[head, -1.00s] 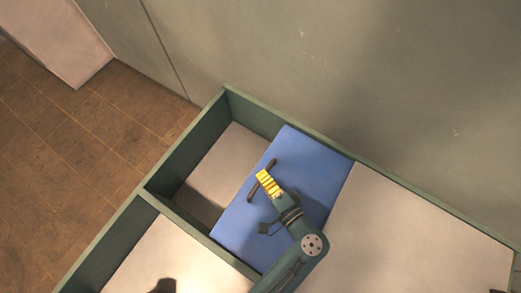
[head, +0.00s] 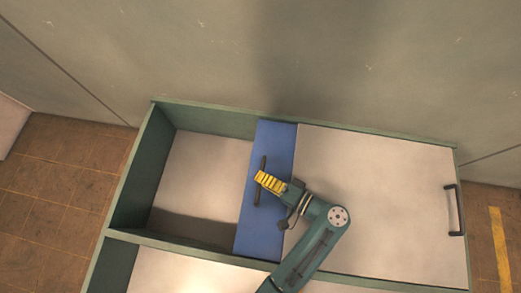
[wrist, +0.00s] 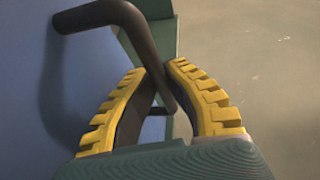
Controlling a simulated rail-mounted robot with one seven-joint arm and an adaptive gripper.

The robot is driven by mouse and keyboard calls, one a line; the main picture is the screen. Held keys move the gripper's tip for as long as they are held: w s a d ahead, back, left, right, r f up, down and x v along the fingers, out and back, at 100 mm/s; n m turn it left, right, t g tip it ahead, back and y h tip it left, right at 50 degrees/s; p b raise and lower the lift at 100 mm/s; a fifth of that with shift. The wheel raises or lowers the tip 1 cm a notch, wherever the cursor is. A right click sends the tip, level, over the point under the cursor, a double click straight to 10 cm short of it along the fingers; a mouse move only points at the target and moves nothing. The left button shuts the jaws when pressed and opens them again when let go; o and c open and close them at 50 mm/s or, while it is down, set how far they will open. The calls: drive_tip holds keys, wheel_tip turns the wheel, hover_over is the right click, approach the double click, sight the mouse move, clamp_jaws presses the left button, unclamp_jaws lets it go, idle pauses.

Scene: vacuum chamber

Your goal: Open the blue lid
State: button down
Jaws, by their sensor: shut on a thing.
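The blue lid (head: 268,225) shows as a narrow upright strip in the head view, between an open bay and a white panel. Its right edge meets the panel; whether more of it lies underneath is hidden. A dark bar handle (head: 261,165) stands near its left edge. My gripper (head: 258,181), with yellow ribbed fingers, is at the middle of this handle. In the wrist view, the blue lid (wrist: 25,110) fills the left side, and my gripper (wrist: 160,72) is shut on the handle (wrist: 138,35), which runs between the fingers.
The open bay (head: 205,165) left of the lid has a pale floor and a green rim (head: 140,165). The white panel (head: 375,190) on the right has its own dark handle (head: 455,210). A grey wall (head: 330,60) rises close behind the box.

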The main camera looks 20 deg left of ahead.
drive_tip(key=c, duration=1.1)
unclamp_jaws()
drive_tip(key=shift+w, duration=0.1)
drive_tip(key=shift+v, duration=3.8)
